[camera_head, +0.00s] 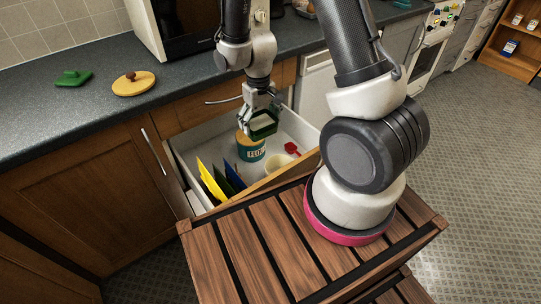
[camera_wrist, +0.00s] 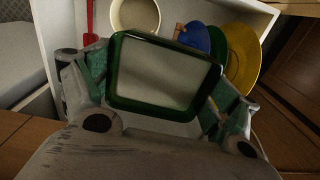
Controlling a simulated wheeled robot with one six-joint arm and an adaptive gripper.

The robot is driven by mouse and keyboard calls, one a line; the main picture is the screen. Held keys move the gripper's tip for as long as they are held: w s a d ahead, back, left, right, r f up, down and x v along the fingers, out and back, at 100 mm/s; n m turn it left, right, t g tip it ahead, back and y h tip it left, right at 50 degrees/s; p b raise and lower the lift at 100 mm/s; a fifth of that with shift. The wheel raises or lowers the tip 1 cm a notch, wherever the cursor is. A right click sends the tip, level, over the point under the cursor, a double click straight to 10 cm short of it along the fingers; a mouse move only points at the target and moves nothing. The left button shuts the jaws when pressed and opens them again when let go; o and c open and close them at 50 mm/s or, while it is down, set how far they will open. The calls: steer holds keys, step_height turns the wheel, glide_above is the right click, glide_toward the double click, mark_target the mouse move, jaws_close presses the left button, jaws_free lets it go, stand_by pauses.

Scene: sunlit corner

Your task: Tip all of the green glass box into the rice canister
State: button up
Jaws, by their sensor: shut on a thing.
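My gripper (camera_head: 260,108) is shut on the green glass box (camera_head: 264,125), holding it above the open drawer. In the wrist view the box (camera_wrist: 165,75) fills the middle between the fingers, its green rim around a pale, flat-looking content. I cannot tell how far it is tilted. The rice canister (camera_head: 251,151), teal with pale lettering and a tan top edge, stands in the drawer just below and left of the box. The box and gripper partly cover its top, so its contents are hidden. I cannot make out the canister in the wrist view.
The drawer (camera_head: 185,170) also holds a cream cup (camera_head: 278,162), a red scoop (camera_head: 292,149), and upright yellow (camera_head: 211,181) and blue (camera_head: 235,176) plates. A green lid (camera_head: 73,78) and a wooden lid (camera_head: 133,83) lie on the counter. A microwave (camera_head: 185,30) stands behind.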

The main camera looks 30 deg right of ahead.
mark_target(266, 135)
steer(key=s+f, duration=0.2)
steer(key=shift+s+d+f, duration=0.2)
steer(key=shift+s+d, duration=0.1)
steer(key=shift+s, duration=0.1)
steer(key=w+d+f+g+y, duration=0.1)
steer(key=d+f+g+y, duration=0.2)
steer(key=f+y, duration=0.9)
steer(key=d+y, duration=0.1)
steer(key=y, duration=0.2)
steer(key=shift+d+f+n+y, duration=0.2)
steer(key=shift+f+n+y, duration=0.1)
steer(key=shift+y, duration=0.1)
steer(key=shift+w, duration=0.1)
stand_by(0.7)
